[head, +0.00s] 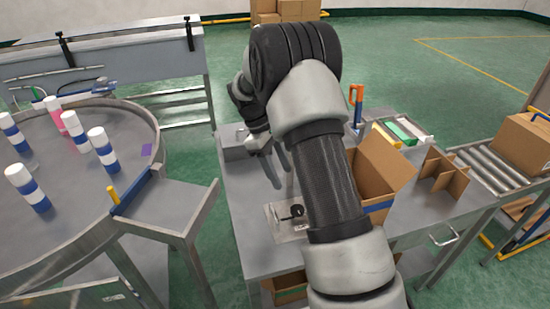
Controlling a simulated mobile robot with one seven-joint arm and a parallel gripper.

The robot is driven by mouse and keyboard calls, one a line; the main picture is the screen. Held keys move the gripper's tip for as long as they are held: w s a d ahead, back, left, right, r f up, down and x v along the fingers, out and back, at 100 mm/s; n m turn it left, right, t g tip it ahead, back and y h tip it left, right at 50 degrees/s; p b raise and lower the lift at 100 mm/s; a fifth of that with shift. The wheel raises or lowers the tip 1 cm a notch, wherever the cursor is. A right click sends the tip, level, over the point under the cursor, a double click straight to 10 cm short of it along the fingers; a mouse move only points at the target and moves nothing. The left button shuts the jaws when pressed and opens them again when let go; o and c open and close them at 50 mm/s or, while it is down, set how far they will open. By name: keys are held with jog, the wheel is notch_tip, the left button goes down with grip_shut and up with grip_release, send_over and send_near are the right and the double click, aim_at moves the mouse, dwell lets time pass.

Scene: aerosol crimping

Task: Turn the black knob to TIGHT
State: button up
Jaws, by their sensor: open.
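The black knob (297,210) sits on a light metal plate (276,228) on the grey workbench, just left of my forearm. A thin dark part reaches from the knob toward the left. Any markings on the plate are too small to read, so I cannot tell the knob's setting. My gripper (277,170) points down over the bench, beyond the knob in the picture. Its two fingers are apart with nothing visible between them. It does not touch the knob.
An open cardboard box (382,172), a cardboard divider (443,176) and an orange-handled tool (356,104) are on the bench's right side. A grey block (233,143) is at its left. A round table (75,205) with several white-and-blue cans stands left; a roller conveyor (487,172) stands right.

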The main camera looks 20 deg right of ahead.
jog(key=shift+v, duration=2.25)
jog(key=shift+r, duration=0.1)
